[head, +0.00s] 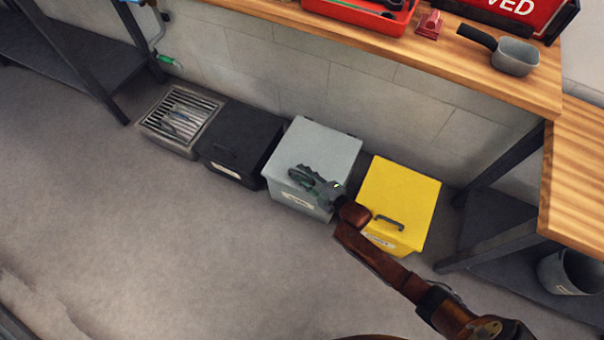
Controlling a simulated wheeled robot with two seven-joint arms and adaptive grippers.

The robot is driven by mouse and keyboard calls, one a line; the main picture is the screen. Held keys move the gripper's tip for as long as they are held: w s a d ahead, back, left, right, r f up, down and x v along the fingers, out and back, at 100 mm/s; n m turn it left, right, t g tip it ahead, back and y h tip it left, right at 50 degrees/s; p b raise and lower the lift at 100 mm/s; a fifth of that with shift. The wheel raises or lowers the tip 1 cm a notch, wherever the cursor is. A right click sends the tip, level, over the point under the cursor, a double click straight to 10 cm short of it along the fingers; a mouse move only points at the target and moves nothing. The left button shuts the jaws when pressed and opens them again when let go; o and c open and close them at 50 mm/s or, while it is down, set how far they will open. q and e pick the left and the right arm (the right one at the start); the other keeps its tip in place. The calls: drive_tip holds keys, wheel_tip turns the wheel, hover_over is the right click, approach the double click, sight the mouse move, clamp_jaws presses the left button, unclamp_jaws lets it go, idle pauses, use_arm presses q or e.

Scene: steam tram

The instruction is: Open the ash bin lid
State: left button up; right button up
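Three lidded bins stand in a row on the floor against the wall: a black bin (243,140), a grey bin (325,145) and a yellow bin (402,195). All three lids look closed. Their front labels are too small to read, so I cannot tell by label which is the ash bin. My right gripper (303,175) is at the front upper edge of the grey bin and covers part of its front, where any handle is hidden. Whether its fingers touch the bin or hold anything is unclear. My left gripper is not in view.
A floor grate (182,118) with something lying on it is left of the black bin. A wooden counter (440,50) overhangs behind the bins, carrying a red toolbox and a grey pan (514,57). A bucket (570,272) stands at right. The floor in front is clear.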

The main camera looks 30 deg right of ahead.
clamp_jaws()
idle(0.7)
